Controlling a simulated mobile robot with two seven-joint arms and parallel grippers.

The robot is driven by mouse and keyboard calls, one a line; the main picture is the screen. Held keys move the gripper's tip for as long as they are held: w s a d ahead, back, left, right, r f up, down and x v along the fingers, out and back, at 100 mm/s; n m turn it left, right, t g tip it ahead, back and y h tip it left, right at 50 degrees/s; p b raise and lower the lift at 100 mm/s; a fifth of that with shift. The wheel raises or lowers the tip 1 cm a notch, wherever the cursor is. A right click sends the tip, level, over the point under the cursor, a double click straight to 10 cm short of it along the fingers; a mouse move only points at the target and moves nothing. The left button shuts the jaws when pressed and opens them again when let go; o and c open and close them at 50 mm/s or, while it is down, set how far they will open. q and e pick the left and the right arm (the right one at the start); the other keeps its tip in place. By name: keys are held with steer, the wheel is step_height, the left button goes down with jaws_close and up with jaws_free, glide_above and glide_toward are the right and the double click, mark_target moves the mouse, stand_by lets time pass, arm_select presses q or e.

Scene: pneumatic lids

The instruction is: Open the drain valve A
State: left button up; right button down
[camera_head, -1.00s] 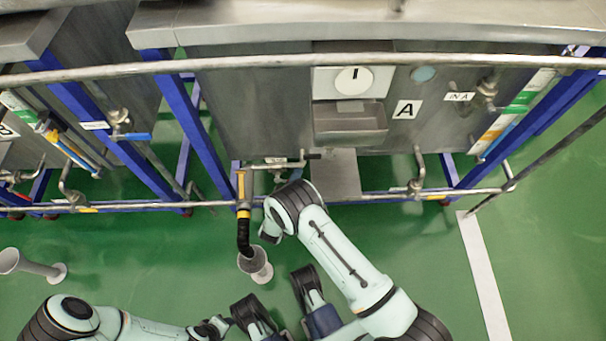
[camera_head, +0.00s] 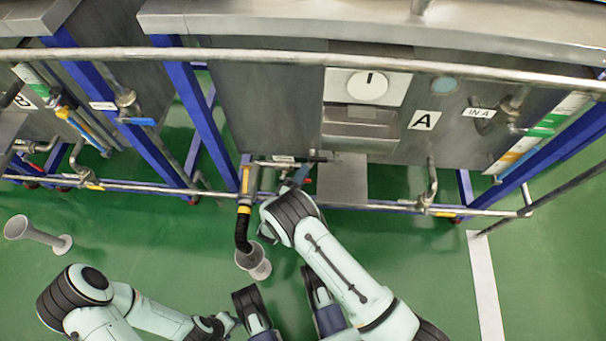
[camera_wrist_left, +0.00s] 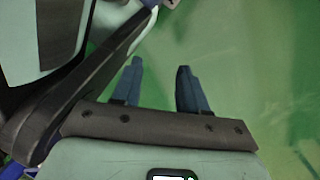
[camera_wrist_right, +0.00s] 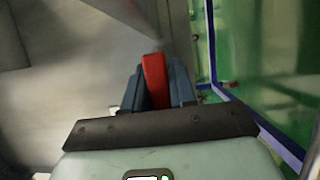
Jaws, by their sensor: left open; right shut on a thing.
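Tank A (camera_head: 270,100) carries a white label A (camera_head: 424,120) on its grey front. My right gripper (camera_head: 299,174) is under the tank by this pipe. In the right wrist view my right gripper (camera_wrist_right: 158,80) is shut on a red handle (camera_wrist_right: 155,78), with a blue finger on each side. The valve body is hidden there. My left gripper (camera_wrist_left: 160,75) is open and empty over green floor.
A long horizontal rail (camera_head: 300,56) crosses in front of the tanks. A lower pipe (camera_head: 385,207) and blue legs (camera_head: 197,120) frame the area below. A grey funnel (camera_head: 254,262) stands under the hose. Tank B's piping is at the left.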

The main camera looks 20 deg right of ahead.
steer(key=shift+s+d, duration=0.1)
steer(key=c, duration=1)
jaws_free()
arm_select(q)
steer(key=shift+t, duration=0.9)
steer(key=w+r, duration=0.1)
steer(key=w+r+p, duration=0.1)
steer(key=w, duration=0.1)
steer(key=w+r+p, duration=0.1)
steer(key=shift+w+d+r, duration=0.15)
steer(key=shift+w+d, duration=0.15)
steer(key=shift+w, duration=0.1)
arm_select(e)
steer(key=v, duration=1.3)
steer(key=shift+a, duration=0.2)
steer(key=shift+s, duration=0.1)
